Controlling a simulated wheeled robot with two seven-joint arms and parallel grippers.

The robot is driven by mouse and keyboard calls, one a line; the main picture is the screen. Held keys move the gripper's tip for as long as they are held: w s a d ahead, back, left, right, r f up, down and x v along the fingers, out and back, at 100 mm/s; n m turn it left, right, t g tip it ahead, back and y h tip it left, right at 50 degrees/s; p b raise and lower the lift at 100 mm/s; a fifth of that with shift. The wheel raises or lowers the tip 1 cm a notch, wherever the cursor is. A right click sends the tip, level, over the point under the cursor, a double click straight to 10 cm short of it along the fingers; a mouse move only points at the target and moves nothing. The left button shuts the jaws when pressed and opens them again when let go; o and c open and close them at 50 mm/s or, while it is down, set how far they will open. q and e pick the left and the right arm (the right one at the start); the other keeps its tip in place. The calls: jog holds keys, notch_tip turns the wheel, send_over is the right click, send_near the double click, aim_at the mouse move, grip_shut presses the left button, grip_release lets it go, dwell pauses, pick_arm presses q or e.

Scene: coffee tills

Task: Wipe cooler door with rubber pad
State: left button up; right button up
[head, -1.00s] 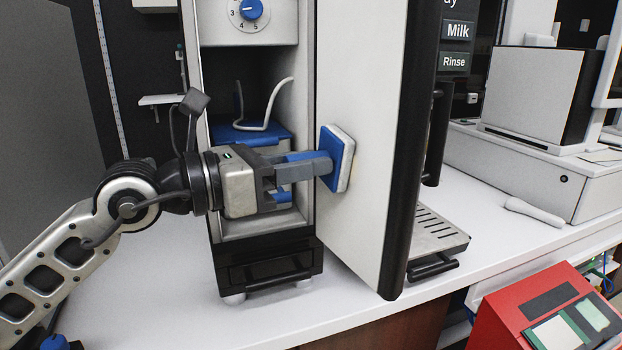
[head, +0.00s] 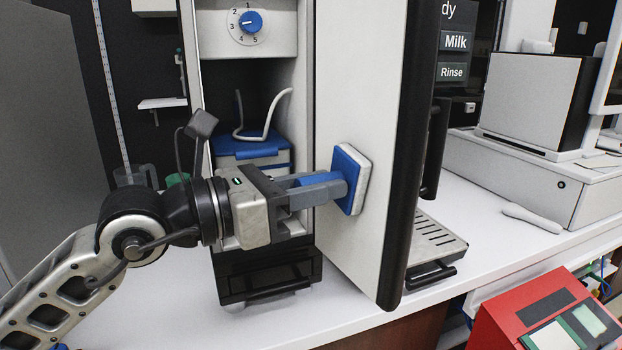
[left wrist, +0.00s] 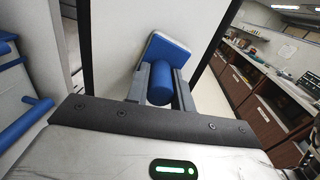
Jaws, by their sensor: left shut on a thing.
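The rubber pad (head: 351,180) is a blue square block with a white face and a blue handle. My left gripper (head: 325,188) is shut on the handle. The white face is turned to the light grey side panel of the cooler door (head: 365,100) and appears to be against it; exact contact is hard to tell. In the left wrist view the pad (left wrist: 167,50) and its blue cylindrical handle show between the two fingers (left wrist: 160,88), in front of the pale panel. My right gripper is not in view.
The open cooler (head: 250,140) holds a blue-lidded container. A drip tray (head: 437,240) sits right of the door. A red card terminal (head: 540,310) and a silver till drawer (head: 530,170) stand at the right.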

pick_arm(q)
jog(key=shift+s+a+f, duration=0.1)
jog(key=shift+a, duration=0.25)
jog(key=shift+b+v, duration=1.45)
jog(key=shift+v, duration=1.2)
jog(key=b+v, duration=0.1)
jog(key=v, duration=0.2)
jog(key=shift+b, duration=0.4)
